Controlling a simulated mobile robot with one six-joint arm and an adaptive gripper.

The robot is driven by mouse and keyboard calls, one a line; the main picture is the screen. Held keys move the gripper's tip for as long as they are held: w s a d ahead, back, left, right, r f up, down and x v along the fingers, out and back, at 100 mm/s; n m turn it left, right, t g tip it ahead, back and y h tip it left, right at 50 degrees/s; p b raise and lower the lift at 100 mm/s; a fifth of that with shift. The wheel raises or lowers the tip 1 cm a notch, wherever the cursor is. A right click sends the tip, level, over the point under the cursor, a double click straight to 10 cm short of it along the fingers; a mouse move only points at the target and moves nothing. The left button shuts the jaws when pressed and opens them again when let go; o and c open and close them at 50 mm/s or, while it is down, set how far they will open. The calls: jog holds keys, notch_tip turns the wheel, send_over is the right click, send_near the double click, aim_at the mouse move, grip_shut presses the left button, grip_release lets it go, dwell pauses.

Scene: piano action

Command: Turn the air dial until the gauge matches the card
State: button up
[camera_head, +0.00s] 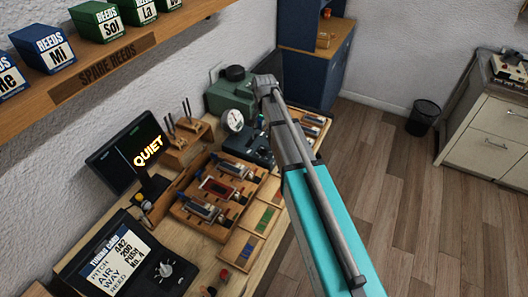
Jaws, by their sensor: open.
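The tuning card (118,262) is on a dark sloped panel at the lower left; its print looks like pitch A#2, air 200, way push, No. 4. A grey knob with a light pointer (165,269) is on the panel's right side. A round white gauge (234,120) stands by a green machine (232,97) at the back of the bench; its reading is too small to tell. The machine has a black round knob (235,73) on top. I cannot tell which knob is the air dial.
A black display (136,150) reads QUIET. Wooden trays with reed-like parts (216,188) fill the bench middle. A shelf (140,48) of labelled reed boxes overhangs the upper left. Small red and black knobs (223,275) sit at the front. Open floor lies right.

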aim_at(264, 149)
jog(key=shift+f+b, duration=5.85)
jog(key=shift+f, duration=0.25)
jog(key=c, duration=1.2)
jog(key=shift+n, duration=0.5)
jog(key=n, duration=0.9)
